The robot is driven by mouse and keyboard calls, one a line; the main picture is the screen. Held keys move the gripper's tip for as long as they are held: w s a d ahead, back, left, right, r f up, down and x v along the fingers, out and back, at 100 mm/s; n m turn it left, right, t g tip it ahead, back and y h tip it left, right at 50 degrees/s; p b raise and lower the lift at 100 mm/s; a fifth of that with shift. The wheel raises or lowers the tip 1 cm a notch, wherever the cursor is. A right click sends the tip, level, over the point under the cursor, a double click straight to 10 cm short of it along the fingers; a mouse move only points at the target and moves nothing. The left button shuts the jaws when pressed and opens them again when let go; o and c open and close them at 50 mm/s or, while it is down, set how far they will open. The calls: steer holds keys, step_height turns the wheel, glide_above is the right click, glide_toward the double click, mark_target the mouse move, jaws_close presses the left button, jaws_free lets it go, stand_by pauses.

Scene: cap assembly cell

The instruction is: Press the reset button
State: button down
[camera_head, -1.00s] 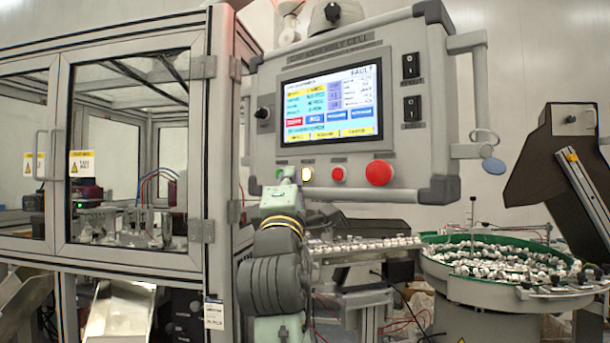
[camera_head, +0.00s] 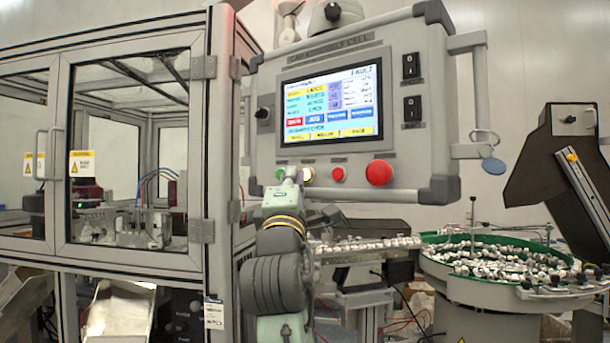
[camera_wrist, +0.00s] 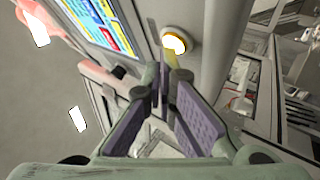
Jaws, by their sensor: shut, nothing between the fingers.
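The control panel (camera_head: 440,130) carries a row of buttons under its screen. A lit, pale yellow-white button (camera_head: 308,174) sits between a green button (camera_head: 279,174) and a small red one (camera_head: 338,174). In the wrist view the lit button (camera_wrist: 175,41) glows with a yellow rim, just beyond the fingertips. I cannot read the button labels, so which one is reset is not legible. My gripper (camera_head: 293,172) is shut and empty in front of the panel, just left of the lit button in the head view. In the wrist view my gripper (camera_wrist: 163,67) points toward the panel; contact is not visible.
A large red mushroom button (camera_head: 379,173) is right of the small red one. The screen (camera_head: 331,103) reads FAULT. A glazed enclosure (camera_head: 130,150) stands left. A green-rimmed bowl (camera_head: 425,262) of small parts and a feed track (camera_head: 365,245) lie lower right.

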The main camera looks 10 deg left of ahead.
steer(key=shift+w+d, duration=0.1)
steer(key=shift+w, duration=0.1)
stand_by(0.5)
steer(key=shift+s+a, duration=0.2)
steer(key=shift+s, duration=0.2)
steer(key=s+a, duration=0.2)
steer(key=s, duration=0.3)
steer(key=shift+s+a+b, duration=0.2)
steer(key=shift+a+b, duration=0.15)
steer(key=shift+b, duration=0.05)
stand_by(0.8)
